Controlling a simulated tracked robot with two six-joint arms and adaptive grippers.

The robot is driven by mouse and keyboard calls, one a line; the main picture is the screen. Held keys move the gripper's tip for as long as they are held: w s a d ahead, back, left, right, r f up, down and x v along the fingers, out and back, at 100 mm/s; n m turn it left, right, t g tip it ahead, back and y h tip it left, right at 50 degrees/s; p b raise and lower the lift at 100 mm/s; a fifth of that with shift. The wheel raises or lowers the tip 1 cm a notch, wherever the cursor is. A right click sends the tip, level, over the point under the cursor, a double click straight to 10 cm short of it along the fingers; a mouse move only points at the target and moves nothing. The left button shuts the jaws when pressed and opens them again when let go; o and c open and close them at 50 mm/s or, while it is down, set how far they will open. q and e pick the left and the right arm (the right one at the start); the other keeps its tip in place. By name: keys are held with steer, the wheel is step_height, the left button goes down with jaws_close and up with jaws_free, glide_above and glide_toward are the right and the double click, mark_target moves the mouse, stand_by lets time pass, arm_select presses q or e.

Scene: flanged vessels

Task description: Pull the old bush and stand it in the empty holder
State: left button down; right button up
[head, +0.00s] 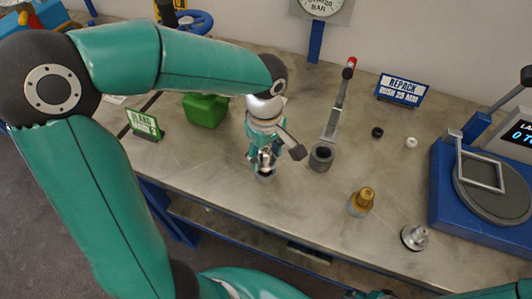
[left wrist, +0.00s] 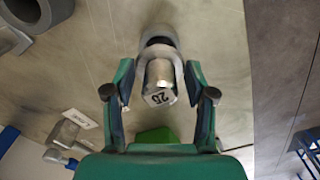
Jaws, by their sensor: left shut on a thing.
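A dark grey hollow cylinder (head: 321,158) stands right of the gripper. My right gripper is not in view.
A black ring (head: 377,132), a white ring (head: 411,142) and a flanged steel part (head: 415,238) lie to the right. A blue scale (head: 440,190) fills the right end. A green container (head: 206,110) stands behind my left arm.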

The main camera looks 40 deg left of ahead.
mark_target(266, 163)
arm_select(q)
steer(key=shift+f, duration=0.1)
steer(key=shift+f+b, duration=1.5)
steer(key=shift+b, duration=0.05)
steer(key=shift+f, duration=0.15)
steer(key=shift+c, duration=1.5)
jaws_free()
